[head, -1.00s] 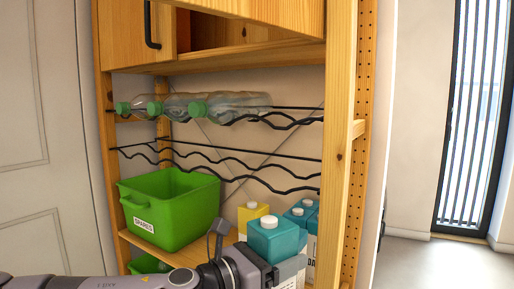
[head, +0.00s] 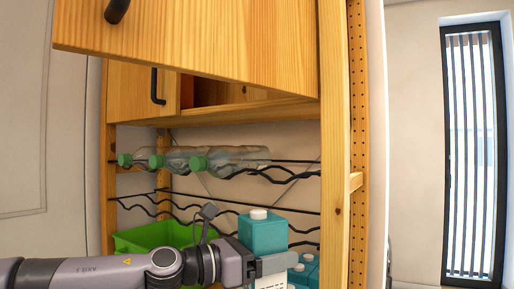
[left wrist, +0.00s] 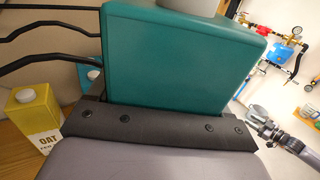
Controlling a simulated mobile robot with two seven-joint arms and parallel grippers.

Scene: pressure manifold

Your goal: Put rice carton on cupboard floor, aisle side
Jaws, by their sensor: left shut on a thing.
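My left gripper (head: 270,264) is shut on a teal carton (head: 263,235) with a white cap, held upright in front of the rack. Its label is mostly hidden, so I cannot read whether it says rice. The carton fills the middle of the left wrist view (left wrist: 180,60). The wooden cupboard (head: 235,111) is above the bottle rack. A dark opening (head: 215,92) shows between a left door (head: 143,85) and a large open door panel (head: 200,40) in front. Most of the cupboard floor is hidden. My right gripper (left wrist: 268,131) appears small at the right of the left wrist view; its jaws are unclear.
Clear bottles with green caps (head: 200,161) lie on the wire rack below the cupboard. A green bin (head: 150,238) and other teal cartons (head: 305,268) stand lower. A yellow oat carton (left wrist: 35,112) stands at left. A wooden post (head: 335,150) bounds the right side.

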